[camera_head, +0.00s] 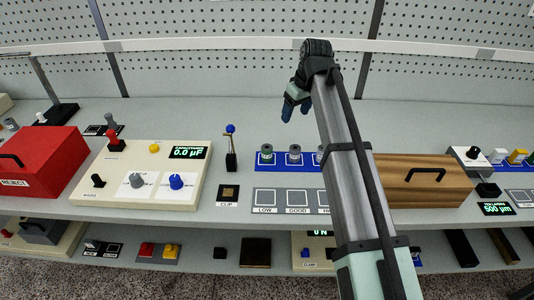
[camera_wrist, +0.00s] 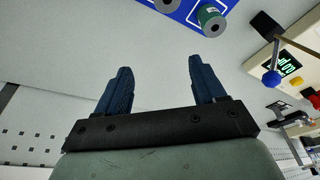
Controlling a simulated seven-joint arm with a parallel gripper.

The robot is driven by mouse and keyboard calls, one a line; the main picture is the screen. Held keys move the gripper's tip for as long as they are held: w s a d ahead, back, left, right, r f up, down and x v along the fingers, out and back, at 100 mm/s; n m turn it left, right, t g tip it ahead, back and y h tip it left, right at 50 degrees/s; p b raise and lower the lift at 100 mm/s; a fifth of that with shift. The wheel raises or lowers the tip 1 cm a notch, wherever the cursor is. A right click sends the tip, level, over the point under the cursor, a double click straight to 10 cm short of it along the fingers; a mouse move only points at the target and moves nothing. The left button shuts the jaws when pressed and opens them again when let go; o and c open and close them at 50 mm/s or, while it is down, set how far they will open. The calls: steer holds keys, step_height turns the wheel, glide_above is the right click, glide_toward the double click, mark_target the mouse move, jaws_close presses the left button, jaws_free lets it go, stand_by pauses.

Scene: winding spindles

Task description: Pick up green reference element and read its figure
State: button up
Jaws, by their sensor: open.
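The green reference element (camera_head: 267,154) looks like a small spool with a dark green body and a pale top. It stands upright at the left end of a blue mat (camera_head: 283,167). In the wrist view the green spool (camera_wrist: 211,20) shows at the top, beyond the fingers and apart from them. My gripper (camera_head: 294,108) is in the air above and behind the mat, open and empty. Its two dark blue fingers (camera_wrist: 158,66) are spread in the wrist view. I cannot read a figure on the spool.
A grey-blue spool (camera_head: 294,156) stands beside the green one; a third is partly hidden by my arm. LOW and GOOD squares (camera_head: 282,198) lie in front. A blue-knobbed lever (camera_head: 231,150) stands left, near a meter (camera_head: 188,153) reading 0.0 µF. A wooden box (camera_head: 425,182) is right.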

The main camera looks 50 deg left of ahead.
mark_target(267, 147)
steer(key=s+a+r+n+h, duration=0.15)
steer(key=s+n, duration=0.25)
steer(key=s, duration=0.5)
steer(key=f, duration=0.4)
steer(key=a+f, duration=0.1)
steer(key=f, duration=0.4)
steer(key=a+f, duration=0.1)
steer(key=f, duration=0.3)
steer(key=shift+f, duration=0.25)
steer(key=shift+c, duration=0.2)
steer(key=c, duration=1.1)
step_height(267, 147, up, 10)
